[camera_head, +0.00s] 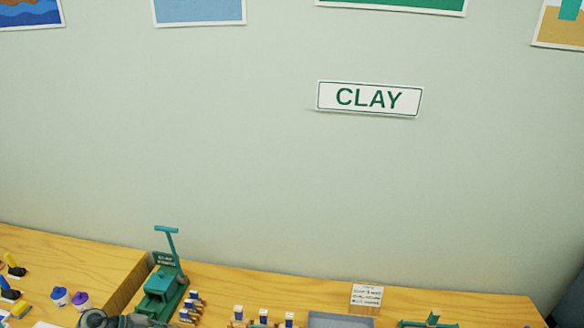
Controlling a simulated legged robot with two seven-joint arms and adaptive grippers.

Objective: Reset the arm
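A dark grey rounded part, which looks like a piece of my arm, shows at the bottom edge left of the middle. Neither of my grippers is in view, so I cannot see whether they are open or shut or hold anything. The rest of my arms is outside the picture.
A wooden counter (232,276) runs along the wall. On it stand a green press (163,290), two small jars, a small written card (366,297) and a grey tray (340,320). A CLAY sign (369,98) hangs on the wall.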

